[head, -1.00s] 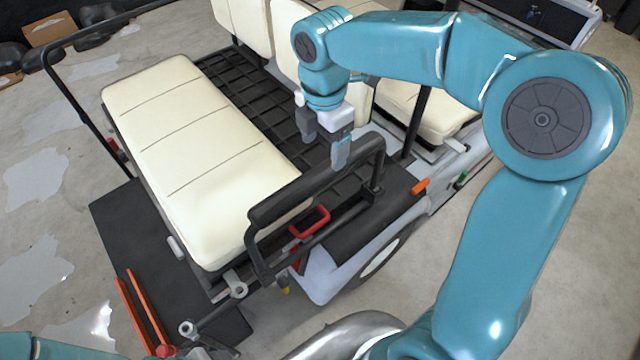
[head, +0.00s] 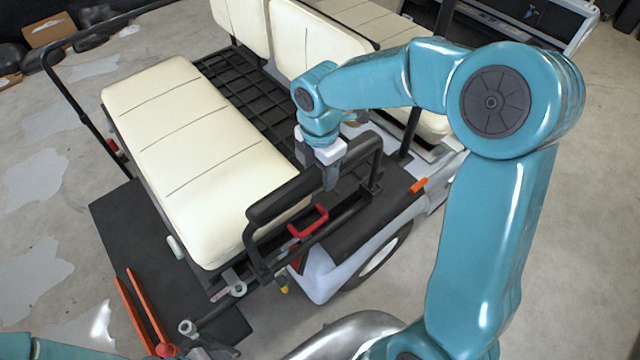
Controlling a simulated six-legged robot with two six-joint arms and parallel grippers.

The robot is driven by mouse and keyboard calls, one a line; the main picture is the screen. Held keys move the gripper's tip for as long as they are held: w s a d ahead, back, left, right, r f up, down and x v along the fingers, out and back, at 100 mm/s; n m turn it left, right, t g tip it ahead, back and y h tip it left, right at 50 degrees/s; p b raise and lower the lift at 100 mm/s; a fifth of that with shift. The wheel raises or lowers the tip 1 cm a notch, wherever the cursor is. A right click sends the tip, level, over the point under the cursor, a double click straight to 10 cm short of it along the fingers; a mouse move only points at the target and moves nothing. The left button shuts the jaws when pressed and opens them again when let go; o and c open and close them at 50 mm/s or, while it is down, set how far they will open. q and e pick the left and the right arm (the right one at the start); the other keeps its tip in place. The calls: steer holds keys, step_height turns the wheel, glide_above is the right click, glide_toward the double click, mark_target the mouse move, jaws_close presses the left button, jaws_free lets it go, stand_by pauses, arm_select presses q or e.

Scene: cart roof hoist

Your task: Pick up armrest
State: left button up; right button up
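The armrest (head: 283,203) is a black padded bar on a bent black frame at the near right end of the cream rear seat (head: 190,150). It looks attached to the cart. My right gripper (head: 317,166) points down at the middle of the bar from above. Its fingers are apart, one on the far side of the bar and one overlapping its near side. I cannot tell whether they touch it.
A red handle (head: 308,222) sits just under the armrest. An orange piece (head: 418,185) sticks out by the black fender. Open floor (head: 560,220) lies at right.

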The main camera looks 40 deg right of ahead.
jaws_close()
steer(key=shift+r, duration=0.1)
